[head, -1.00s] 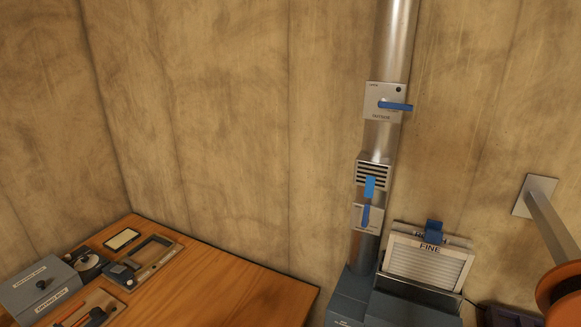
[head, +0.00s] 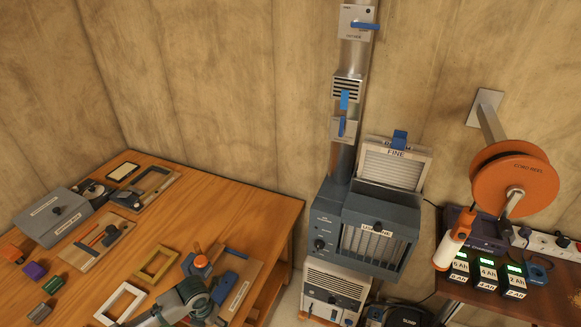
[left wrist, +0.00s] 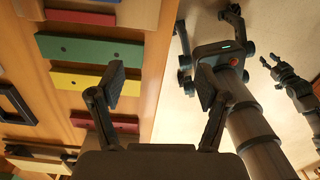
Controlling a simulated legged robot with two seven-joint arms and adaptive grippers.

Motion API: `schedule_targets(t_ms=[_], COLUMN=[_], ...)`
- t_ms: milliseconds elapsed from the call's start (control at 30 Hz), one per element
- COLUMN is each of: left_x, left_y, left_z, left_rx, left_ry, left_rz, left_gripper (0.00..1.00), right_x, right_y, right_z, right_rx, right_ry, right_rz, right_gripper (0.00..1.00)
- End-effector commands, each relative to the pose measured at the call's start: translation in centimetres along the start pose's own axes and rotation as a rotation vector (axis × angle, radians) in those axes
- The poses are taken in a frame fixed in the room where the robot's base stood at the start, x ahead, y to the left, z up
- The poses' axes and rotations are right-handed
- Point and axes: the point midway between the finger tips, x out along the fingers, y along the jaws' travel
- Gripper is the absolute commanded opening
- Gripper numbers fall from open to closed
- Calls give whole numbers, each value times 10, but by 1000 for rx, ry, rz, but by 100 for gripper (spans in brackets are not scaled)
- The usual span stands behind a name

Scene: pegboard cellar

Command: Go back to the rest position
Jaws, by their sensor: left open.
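My left gripper (left wrist: 162,88) shows in the left wrist view. Its two dark fingers stand wide apart with nothing between them. It is beside the edge of the wooden bench (left wrist: 152,75), with coloured bars to its left and pale floor to its right. Another dark gripper (left wrist: 272,62), apparently my right one, shows small at the right of that view. Its jaw opening is unclear. I make out neither gripper in the head view.
The wooden bench (head: 215,205) carries a grey box (head: 52,218), frames and a grey-green tool (head: 190,298). A filter unit (head: 365,235) stands under a metal duct (head: 343,150). An orange reel (head: 513,180) hangs above a side table with chargers (head: 486,270).

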Motion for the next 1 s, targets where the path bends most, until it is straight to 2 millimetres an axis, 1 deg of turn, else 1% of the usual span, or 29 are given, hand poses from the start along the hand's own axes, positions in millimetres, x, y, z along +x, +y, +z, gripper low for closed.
schedule_targets(t_ms=[33,167,267,367,467,567,600,667,700,767,800,900,1000], left_x=[4,13,20,26,32,37,38,39,40,41,42,45,48], left_y=[-8,-29,-50,-72,-95,-120,-129,-140,-142,-142,-139,-129,-117], left_z=[-2,-5,-9,-14,-21,-31,-36,-46,-54,-65,-73,-93,-113], left_rx=[-29,-143,-261,-413,-613,-897,-1047,-1306,-1488,-1747,-1903,-2239,-2520], left_ry=[-5,-29,-50,-71,-88,-94,-92,-81,-72,-56,-47,-31,-28], left_rz=[-10,-37,-68,-110,-165,-243,-281,-339,-372,-410,-428,-451,-458], left_gripper=[76,76,76,76,76,76,76,76,76,76,76,76,76], right_x=[0,0,0,0,0,0,0,0,0,0,0,0,0], right_y=[0,1,1,1,0,0,0,0,0,0,0,0,0], right_z=[-2,-6,-8,-7,-3,0,1,2,2,1,1,1,1], right_rx=[0,0,0,0,0,0,0,0,0,0,0,0,0], right_ry=[4,9,12,10,5,0,-2,-2,-2,-2,-2,-2,-2], right_rz=[0,1,2,1,1,0,0,0,0,0,0,0,0], right_gripper=[40,40,40,40,40,40,40,40,40,40,40,40,40])
